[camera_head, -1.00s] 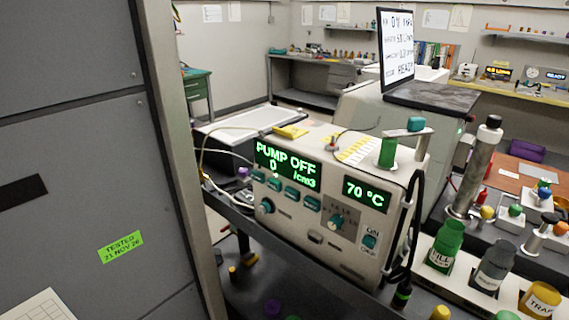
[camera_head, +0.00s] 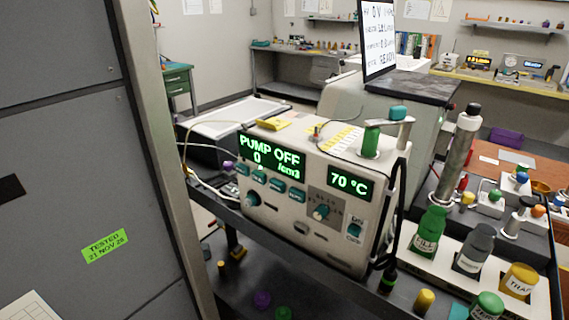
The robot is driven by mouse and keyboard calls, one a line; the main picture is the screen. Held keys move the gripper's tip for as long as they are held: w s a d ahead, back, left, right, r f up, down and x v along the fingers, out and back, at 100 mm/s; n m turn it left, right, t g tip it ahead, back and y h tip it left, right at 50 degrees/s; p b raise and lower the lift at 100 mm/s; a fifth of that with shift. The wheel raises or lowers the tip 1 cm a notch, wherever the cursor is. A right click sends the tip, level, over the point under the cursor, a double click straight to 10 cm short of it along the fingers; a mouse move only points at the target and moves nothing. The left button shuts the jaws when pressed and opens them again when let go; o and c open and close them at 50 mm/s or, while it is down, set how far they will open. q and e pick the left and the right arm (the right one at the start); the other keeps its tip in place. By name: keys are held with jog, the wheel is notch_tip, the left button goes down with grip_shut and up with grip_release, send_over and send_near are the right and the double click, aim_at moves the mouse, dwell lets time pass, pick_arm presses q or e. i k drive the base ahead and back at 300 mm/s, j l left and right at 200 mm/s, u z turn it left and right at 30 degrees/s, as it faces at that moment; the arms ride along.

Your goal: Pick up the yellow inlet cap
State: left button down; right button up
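Neither of my grippers shows in the head view. I cannot tell for sure which yellow thing is the inlet cap. A small yellow cylinder (camera_head: 425,301) stands on the dark bench at the bottom, right of the pump unit. A flat yellow piece (camera_head: 273,123) lies on top of the pump unit (camera_head: 284,214). A small yellow knob-like piece (camera_head: 467,198) sits farther back at the right.
A tall grey cabinet (camera_head: 78,166) blocks the left. Green, grey and yellow labelled bottles (camera_head: 428,232) stand in a white rack at the right. Purple and green round pieces (camera_head: 263,299) lie on the dark surface below.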

aim_at(426, 298)
jog(key=z, duration=1.05)
